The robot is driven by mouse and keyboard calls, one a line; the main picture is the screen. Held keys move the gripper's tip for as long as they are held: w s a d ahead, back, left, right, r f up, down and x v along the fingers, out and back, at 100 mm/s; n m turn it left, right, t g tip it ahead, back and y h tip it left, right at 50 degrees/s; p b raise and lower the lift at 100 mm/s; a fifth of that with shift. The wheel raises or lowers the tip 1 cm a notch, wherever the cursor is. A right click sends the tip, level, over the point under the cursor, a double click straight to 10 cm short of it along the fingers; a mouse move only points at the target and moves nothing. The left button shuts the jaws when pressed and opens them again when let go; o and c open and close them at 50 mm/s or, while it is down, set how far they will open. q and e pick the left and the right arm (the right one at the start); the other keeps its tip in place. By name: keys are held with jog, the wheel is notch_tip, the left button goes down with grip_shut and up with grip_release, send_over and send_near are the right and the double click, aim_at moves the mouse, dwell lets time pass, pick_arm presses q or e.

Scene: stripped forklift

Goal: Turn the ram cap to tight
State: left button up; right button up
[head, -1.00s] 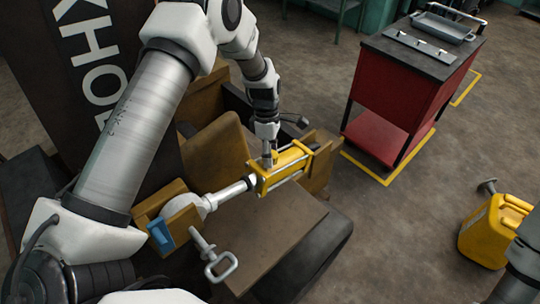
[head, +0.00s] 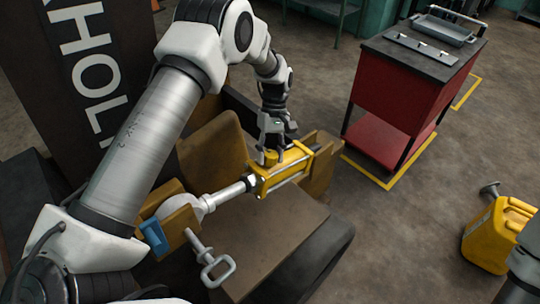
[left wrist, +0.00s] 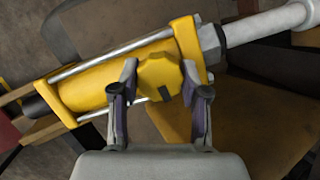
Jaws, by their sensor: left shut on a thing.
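The yellow ram (head: 284,171) lies slantwise across the brown forklift body, its grey rod (head: 228,194) pointing lower left. In the left wrist view the ram (left wrist: 88,88) runs across the picture. The ram cap (left wrist: 160,75) is a yellow faceted knob on the ram's side near the rod end, with a dark mark on its lower edge. My left gripper (head: 272,152) comes down over the cap from above. In the left wrist view its two fingers (left wrist: 160,92) are shut on the cap, one on each side. My right gripper is not in view.
A red cart (head: 408,90) with a grey tray stands at the upper right. A yellow can (head: 496,236) stands on the floor at right.

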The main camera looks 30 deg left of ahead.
pick_arm(q)
jog(key=m, duration=0.2)
jog(key=m+y+b, duration=0.1)
jog(key=m, duration=0.1)
jog(key=shift+f+m+g, duration=0.2)
jog(key=shift+m+g, duration=0.1)
jog(key=shift+g, duration=0.1)
jog(key=m+y, duration=0.1)
jog(key=m, duration=0.3)
jog(key=shift+d+m+b, duration=0.1)
jog(key=shift+m+b, duration=0.2)
jog(key=shift+m, duration=0.1)
jog(key=m+y, duration=0.1)
jog(key=m, duration=0.3)
jog(key=shift+r+m, duration=0.1)
jog(key=shift+m, duration=0.3)
jog(key=m+y, duration=0.1)
jog(key=m, duration=0.4)
jog(key=shift+y, duration=0.4)
jog(key=shift+p, duration=0.3)
jog(key=o, duration=1.1)
jog(key=shift+o, duration=0.2)
jog(key=shift+r, duration=0.1)
